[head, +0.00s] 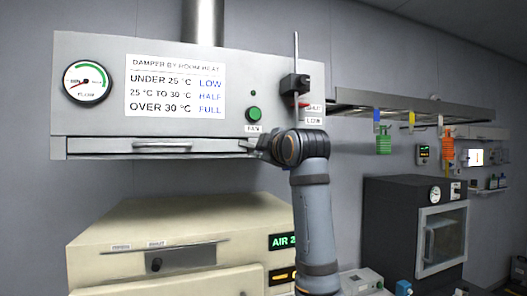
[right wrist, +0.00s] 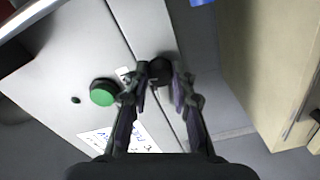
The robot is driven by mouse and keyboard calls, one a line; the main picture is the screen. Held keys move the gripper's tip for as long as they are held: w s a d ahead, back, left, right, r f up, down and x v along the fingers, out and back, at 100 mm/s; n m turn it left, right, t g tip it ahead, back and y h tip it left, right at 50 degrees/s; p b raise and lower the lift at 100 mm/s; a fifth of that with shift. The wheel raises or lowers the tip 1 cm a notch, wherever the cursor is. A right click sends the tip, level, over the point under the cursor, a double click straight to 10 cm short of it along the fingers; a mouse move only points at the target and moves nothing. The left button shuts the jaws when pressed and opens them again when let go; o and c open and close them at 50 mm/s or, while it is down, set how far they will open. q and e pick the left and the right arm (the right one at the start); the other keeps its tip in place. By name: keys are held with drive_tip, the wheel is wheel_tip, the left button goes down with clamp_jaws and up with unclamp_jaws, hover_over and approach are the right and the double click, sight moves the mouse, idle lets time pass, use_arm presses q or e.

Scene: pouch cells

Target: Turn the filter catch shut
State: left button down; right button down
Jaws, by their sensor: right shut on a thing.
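The filter drawer (head: 100,147) is a long flat panel with a bar handle, low on the front of the grey hood (head: 240,80). The catch, a small dark knob (right wrist: 160,70), shows between my fingertips in the right wrist view. My right gripper (right wrist: 161,76) is shut on it. In the head view my right gripper (head: 256,147) reaches the drawer's right end, and my wrist covers most of the catch there. I cannot tell the catch's angle. My left gripper is not in view.
A green fan button (head: 254,113) sits just above the gripper. A damper rod (head: 296,60) with a black block and red pointer stands to its right. A cream cabinet (head: 130,225) stands below the hood. A dark oven (head: 395,215) is at the right.

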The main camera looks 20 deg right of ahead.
drive_tip(key=shift+n, duration=1.1)
drive_tip(key=c, duration=1.1)
unclamp_jaws()
drive_tip(key=s, duration=1.2)
drive_tip(key=shift+d, duration=0.2)
